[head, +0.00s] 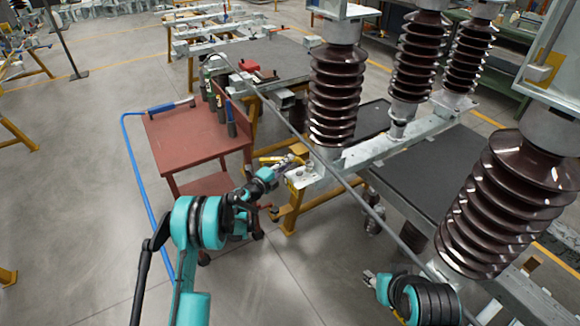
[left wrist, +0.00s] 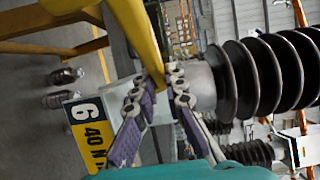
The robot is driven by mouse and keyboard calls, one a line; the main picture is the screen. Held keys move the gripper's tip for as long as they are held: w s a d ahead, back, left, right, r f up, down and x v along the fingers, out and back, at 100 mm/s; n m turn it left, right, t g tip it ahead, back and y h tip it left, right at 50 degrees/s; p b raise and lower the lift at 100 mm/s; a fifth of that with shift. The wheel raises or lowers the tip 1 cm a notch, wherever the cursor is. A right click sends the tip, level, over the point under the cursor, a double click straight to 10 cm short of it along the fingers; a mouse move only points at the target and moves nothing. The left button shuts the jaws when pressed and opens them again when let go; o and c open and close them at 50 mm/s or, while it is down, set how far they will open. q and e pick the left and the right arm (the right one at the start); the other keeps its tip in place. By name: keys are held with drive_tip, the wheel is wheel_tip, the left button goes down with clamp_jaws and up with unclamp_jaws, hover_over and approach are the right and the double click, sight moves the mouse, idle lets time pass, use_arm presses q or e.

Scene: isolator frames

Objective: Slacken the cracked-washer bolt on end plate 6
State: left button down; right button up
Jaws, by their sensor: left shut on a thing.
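My left gripper (head: 284,166) is at the near end of a grey support beam, below a brown ribbed insulator (head: 337,95). In the left wrist view its purple-padded fingers (left wrist: 160,88) close on a yellow bar-like tool (left wrist: 146,40). The tool also shows beside the fingertips in the head view (head: 270,160). A label (left wrist: 88,130) with "6" and "40 N" marks the end plate (left wrist: 119,93), right beside the fingers. The end plate also shows in the head view (head: 305,178). I cannot make out the cracked-washer bolt. My right gripper (head: 372,278) is low at right, its jaw opening unclear.
A red cart (head: 185,145) left of the beam carries a blue-handled tool (head: 172,106) and several dark cylinders (head: 220,105). A grey pole (head: 320,155) crosses near the beam. More insulators (head: 515,195) stand at right.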

use_arm(q)
drive_tip(key=shift+w+h, duration=0.15)
drive_tip(key=shift+h, duration=0.15)
drive_tip(key=shift+r, duration=0.3)
wheel_tip(320, 180, up, 4)
drive_tip(key=shift+f+p, duration=0.25)
drive_tip(key=shift+p, duration=0.5)
drive_tip(key=shift+f+b, duration=0.8)
drive_tip(key=shift+f, duration=1.2)
drive_tip(key=shift+f, duration=1.1)
